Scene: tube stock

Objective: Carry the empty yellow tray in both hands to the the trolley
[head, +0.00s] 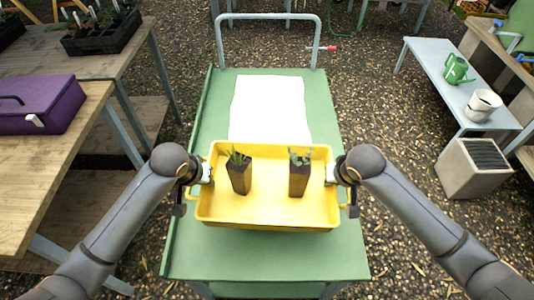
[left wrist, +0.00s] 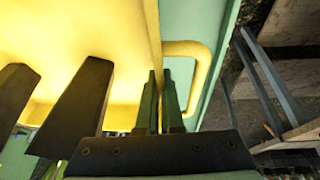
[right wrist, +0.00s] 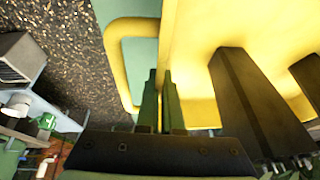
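The yellow tray (head: 268,212) is over the green trolley top (head: 270,255), near its front end; I cannot tell whether it rests there or hangs just above. It is not empty: two brown square plant tubes with green seedlings, a left one (head: 239,180) and a right one (head: 298,181), stand in it. My left gripper (head: 206,172) is at the tray's left side. In the left wrist view its fingers (left wrist: 160,80) straddle the wall beside the yellow handle (left wrist: 203,65). My right gripper (head: 333,172) likewise straddles the right wall; its fingers (right wrist: 160,80) show in the right wrist view.
A white sheet (head: 270,105) lies on the trolley behind the tray; a grey push rail (head: 267,17) stands at its far end. A wooden table with a purple case (head: 45,104) is left. A bench (head: 450,90) with a green watering can (head: 455,69) and a grey box (head: 472,172) are right.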

